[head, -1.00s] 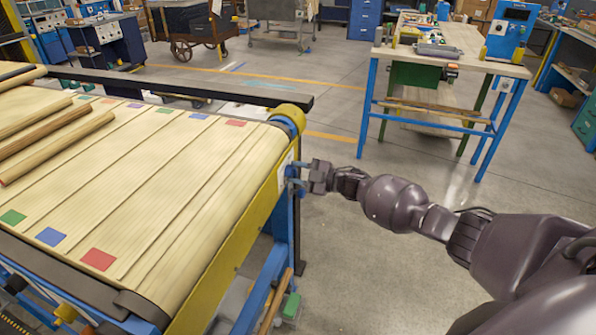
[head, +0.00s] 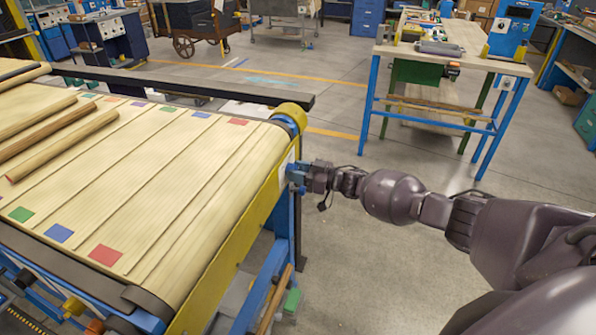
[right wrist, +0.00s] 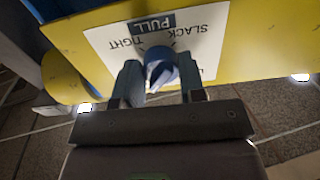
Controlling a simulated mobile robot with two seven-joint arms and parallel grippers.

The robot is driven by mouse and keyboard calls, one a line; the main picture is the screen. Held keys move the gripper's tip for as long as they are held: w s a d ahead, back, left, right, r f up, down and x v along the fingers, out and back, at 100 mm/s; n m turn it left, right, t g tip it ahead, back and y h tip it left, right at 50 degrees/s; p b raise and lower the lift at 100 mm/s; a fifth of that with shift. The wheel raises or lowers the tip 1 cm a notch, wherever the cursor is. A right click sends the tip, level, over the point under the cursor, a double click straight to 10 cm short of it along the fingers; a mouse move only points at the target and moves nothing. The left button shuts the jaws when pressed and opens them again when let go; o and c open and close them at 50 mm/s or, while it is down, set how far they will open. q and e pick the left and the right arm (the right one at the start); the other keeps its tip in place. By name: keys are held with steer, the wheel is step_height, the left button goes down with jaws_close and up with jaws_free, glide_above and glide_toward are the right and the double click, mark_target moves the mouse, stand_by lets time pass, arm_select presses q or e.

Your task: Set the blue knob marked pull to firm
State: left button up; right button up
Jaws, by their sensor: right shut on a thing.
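The blue knob (right wrist: 161,72) sits on a white label plate (right wrist: 213,38) on the yellow side rail of the slatted conveyor. The plate reads PULL, with SLACK and TIGHT around the knob; other lettering is hidden behind my right finger. In the right wrist view my right gripper (right wrist: 158,82) has one finger on each side of the knob and is shut on it. In the head view my right gripper (head: 299,175) reaches from the right to the conveyor's end, and the knob itself is mostly hidden. The knob's exact pointing direction is hard to tell. My left gripper is not in view.
The conveyor (head: 150,175) carries turned wood rods (head: 62,145) and coloured squares at its edges. A dark bar (head: 200,88) runs along its far side. A blue-legged workbench (head: 470,60) stands at the back right. The floor between is clear.

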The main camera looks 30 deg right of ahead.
steer(key=shift+m, duration=0.6)
steer(key=o, duration=0.9)
steer(key=shift+s+d, duration=0.1)
steer(key=v, duration=1)
steer(key=shift+s+d+p, duration=0.15)
steer(key=shift+s+p, duration=0.1)
steer(key=shift+p, duration=0.05)
